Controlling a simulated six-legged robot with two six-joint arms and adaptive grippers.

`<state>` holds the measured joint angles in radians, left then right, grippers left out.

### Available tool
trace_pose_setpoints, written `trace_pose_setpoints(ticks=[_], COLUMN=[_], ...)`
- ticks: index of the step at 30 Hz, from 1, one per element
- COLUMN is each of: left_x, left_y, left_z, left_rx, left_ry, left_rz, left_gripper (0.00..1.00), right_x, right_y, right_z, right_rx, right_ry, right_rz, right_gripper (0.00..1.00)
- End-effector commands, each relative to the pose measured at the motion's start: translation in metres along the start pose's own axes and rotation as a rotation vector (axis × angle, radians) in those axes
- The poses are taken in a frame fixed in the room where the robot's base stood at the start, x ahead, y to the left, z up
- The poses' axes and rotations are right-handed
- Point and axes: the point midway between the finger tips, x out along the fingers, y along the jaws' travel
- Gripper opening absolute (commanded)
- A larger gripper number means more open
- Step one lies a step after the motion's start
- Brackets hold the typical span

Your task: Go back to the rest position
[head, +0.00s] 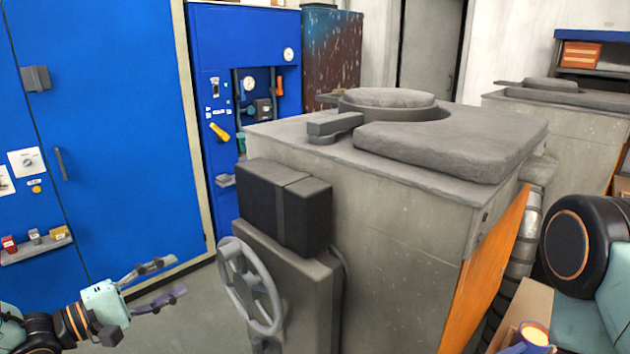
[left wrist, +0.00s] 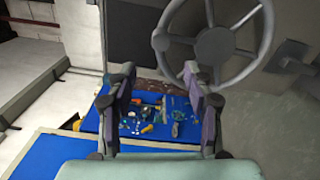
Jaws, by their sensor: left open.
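My left gripper (head: 172,282) is at the lower left of the head view, with its two fingers apart and nothing between them. It is in free air, left of the grey handwheel (head: 250,285) on the front of the furnace-like machine (head: 400,230). In the left wrist view the open fingers (left wrist: 158,85) show in the middle, and the handwheel (left wrist: 213,45) is beyond them at the upper right, apart from them. My right arm shows at the right edge of the head view; I do not see its gripper's fingers.
A blue cabinet (head: 110,130) stands at the left with a small shelf (head: 35,248) of little items. A blue panel (head: 245,80) with gauges and a yellow handle (head: 219,131) is behind. A second grey machine (head: 570,120) is at the back right. Floor (head: 185,320) is clear around my left gripper.

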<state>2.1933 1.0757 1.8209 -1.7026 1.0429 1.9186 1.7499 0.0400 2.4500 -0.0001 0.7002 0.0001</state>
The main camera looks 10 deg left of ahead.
Motion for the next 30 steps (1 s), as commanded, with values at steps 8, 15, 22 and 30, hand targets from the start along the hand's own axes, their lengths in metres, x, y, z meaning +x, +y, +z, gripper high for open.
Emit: trace_pose_setpoints(ticks=[8, 15, 22, 30], left_x=[0.002, 0.013, -0.009, -0.1], left_y=[-0.011, -0.073, -0.184, -0.305], left_z=[-0.022, -0.007, 0.046, 0.137], left_rx=[0.336, 0.563, 0.737, 0.833], left_ry=[0.175, 0.249, 0.123, -0.214], left_rz=[-0.062, -0.329, -0.748, -1.246], left_gripper=[0.52, 0.52, 0.52, 0.52], right_x=[0.0, 0.009, 0.026, 0.05], right_y=[0.0, 0.0, 0.0, 0.0], right_z=[0.0, 0.0, 0.0, 0.0], right_rx=[0.0, 0.0, 0.0, 0.0], right_ry=[0.0, 0.0, 0.0, 0.0], right_rz=[0.0, 0.0, 0.0, 0.0], right_gripper=[0.4, 0.4, 0.4, 0.4])
